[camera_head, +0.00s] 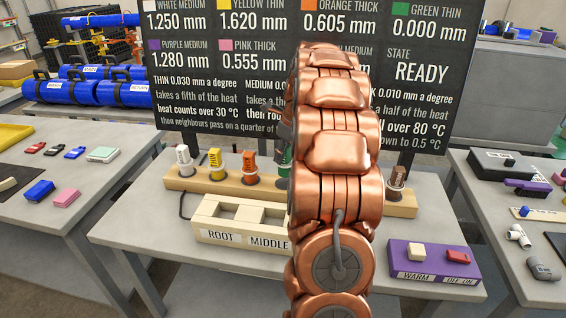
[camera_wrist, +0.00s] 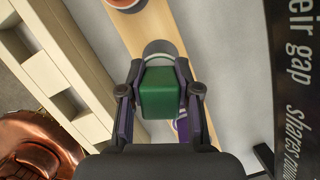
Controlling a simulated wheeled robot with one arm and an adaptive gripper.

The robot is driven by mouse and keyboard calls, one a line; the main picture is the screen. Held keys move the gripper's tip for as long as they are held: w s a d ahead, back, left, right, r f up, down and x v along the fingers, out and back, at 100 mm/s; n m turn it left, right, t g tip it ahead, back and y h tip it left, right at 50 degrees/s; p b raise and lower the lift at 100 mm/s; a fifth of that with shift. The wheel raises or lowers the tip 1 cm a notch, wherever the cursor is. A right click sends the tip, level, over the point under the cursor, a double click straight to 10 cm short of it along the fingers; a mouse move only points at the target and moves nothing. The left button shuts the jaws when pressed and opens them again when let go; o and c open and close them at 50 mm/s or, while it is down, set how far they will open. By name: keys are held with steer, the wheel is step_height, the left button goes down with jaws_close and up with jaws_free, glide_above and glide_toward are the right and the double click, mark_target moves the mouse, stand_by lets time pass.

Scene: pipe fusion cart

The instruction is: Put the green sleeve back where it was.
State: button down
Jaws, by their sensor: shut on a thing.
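My gripper (camera_wrist: 160,86) is shut on the green sleeve (camera_wrist: 160,96), one finger on each side of it in the wrist view. The sleeve is over or close to the wooden rail (camera_wrist: 137,18); a grey round spot on the rail shows just beyond it. I cannot tell whether the sleeve touches the rail. In the head view only a sliver of the green sleeve (camera_head: 284,158) shows; my copper arm hides the rest and most of the gripper. The rail (camera_head: 228,188) also carries a white sleeve (camera_head: 184,158), a yellow sleeve (camera_head: 215,160) and an orange sleeve (camera_head: 250,163).
A brown piece (camera_head: 397,178) stands at the rail's right end. A pale box (camera_head: 240,222) labelled ROOT and MIDDLE sits in front of the rail. A purple control box (camera_head: 432,262) is front right. A board (camera_head: 225,85) behind reads READY and green thin 0.000 mm.

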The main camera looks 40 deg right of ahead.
mark_target(283, 164)
steer(key=shift+f+p, duration=0.4)
steer(key=shift+f, duration=1.5)
steer(key=shift+f, duration=0.15)
steer(key=c, duration=0.8)
jaws_free()
steer(key=b+v, duration=0.2)
steer(key=v, duration=1)
